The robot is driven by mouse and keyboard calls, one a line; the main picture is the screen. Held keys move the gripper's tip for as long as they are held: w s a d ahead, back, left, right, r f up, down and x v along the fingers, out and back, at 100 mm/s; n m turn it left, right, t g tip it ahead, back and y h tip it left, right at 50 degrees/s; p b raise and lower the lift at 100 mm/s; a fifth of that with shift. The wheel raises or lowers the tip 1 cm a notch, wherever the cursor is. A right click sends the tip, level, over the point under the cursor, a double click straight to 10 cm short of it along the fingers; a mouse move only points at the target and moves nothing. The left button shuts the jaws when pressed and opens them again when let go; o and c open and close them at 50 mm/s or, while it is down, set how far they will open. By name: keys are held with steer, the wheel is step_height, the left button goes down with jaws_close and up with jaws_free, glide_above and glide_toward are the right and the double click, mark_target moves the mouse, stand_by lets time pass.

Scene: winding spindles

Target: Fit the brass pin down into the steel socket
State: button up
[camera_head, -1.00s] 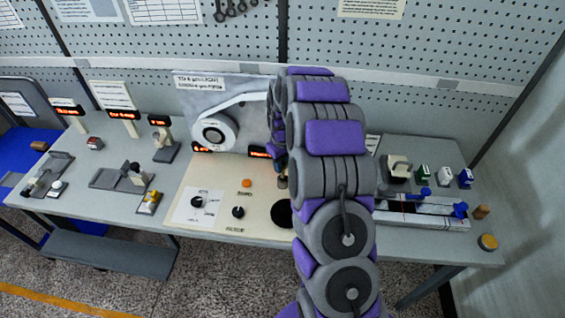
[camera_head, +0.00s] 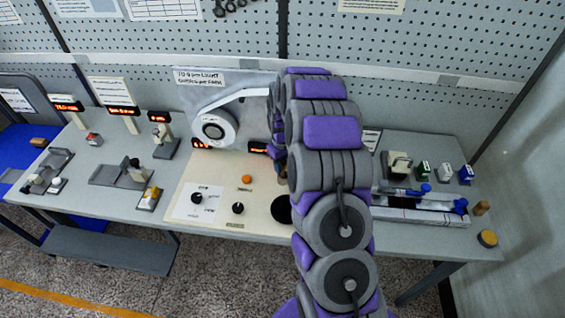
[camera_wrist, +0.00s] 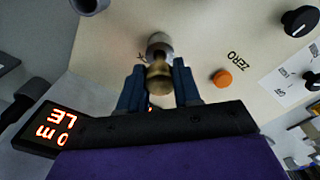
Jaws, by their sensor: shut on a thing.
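My gripper (camera_wrist: 158,88) is shut on the brass pin (camera_wrist: 158,76), which sits between its two dark blue fingers in the wrist view. The steel socket (camera_wrist: 158,43) is a small silvery round piece on the cream panel, just beyond the pin in that view. The pin's end overlaps the socket in the picture; I cannot tell whether it has entered or is still above. In the head view my arm hides most of the gripper, and the socket is not clear there.
The cream panel (camera_head: 215,222) carries an orange button (camera_head: 247,179), dark knobs (camera_head: 238,208) and a black disc (camera_head: 281,210). A white spool (camera_head: 213,130) stands behind. A lit display (camera_wrist: 48,128) is close left of my gripper in the wrist view.

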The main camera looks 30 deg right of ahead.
steer(key=shift+f, duration=1.05)
steer(key=o, duration=1.1)
step_height(320, 180, up, 17)
steer(key=shift+s+r+p, duration=0.1)
steer(key=shift+r+p, duration=0.05)
steer(key=shift+p, duration=0.85)
